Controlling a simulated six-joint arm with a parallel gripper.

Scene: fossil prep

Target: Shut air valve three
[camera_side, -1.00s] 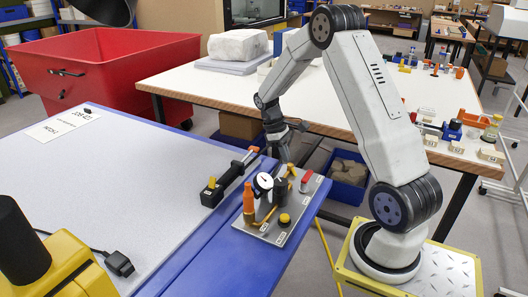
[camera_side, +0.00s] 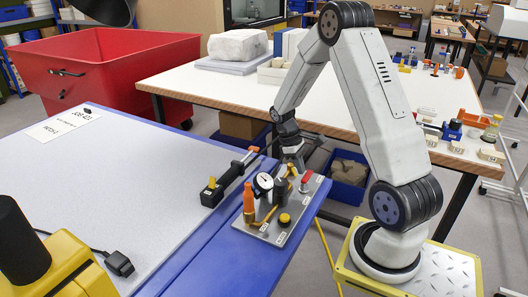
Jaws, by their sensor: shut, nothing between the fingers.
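A grey valve panel (camera_side: 298,222) lies on the blue edge of the table. It carries a round white gauge (camera_side: 263,183), an orange cylinder (camera_side: 249,203), a yellow knob (camera_side: 284,219), a red-handled valve (camera_side: 306,179) and small labels too small to read. Which valve is number three I cannot tell. My gripper (camera_side: 293,166) points down just above the back of the panel, close to the fittings between the gauge and the red handle. Its fingers are shut with nothing between them. Whether they touch a fitting I cannot tell.
A black slide device (camera_side: 228,186) with yellow and orange ends lies left of the panel. The grey table top (camera_side: 120,180) is largely clear. A white bench (camera_side: 220,85) with a pale block and small bottles stands behind. A red bin (camera_side: 105,75) stands at back left.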

